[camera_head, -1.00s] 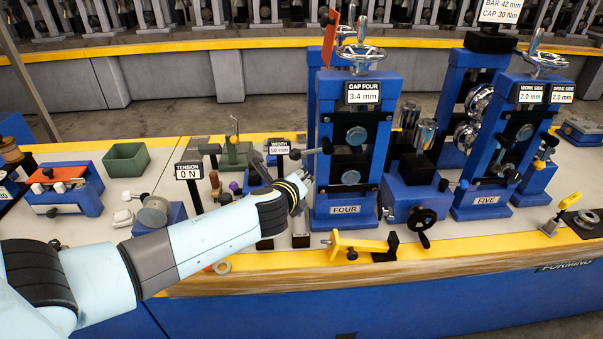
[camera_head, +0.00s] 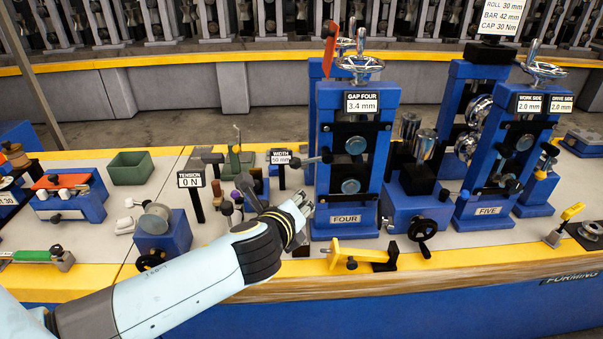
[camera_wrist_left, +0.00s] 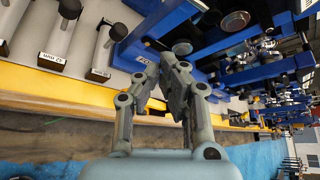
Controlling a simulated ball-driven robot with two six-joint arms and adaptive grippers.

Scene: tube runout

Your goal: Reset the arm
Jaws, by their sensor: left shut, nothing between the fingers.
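My left arm (camera_head: 190,282) comes in from the lower left in the head view, pale blue with black joints. My left gripper (camera_head: 303,200) is beside the left front of the blue stand marked FOUR, by its base. In the left wrist view the gripper's fingers (camera_wrist_left: 172,75) come together at the tips, shut with nothing held. I cannot tell from the views whether it touches the stand. My right gripper is in neither view.
Stand FOUR (camera_head: 350,130) and stand FIVE (camera_head: 492,140) rise on the right. A yellow lever (camera_head: 357,254) lies before FOUR. The WIDTH sign (camera_head: 280,158) and TENSION sign (camera_head: 190,180) stand left of FOUR. A green tray (camera_head: 130,168) sits further left.

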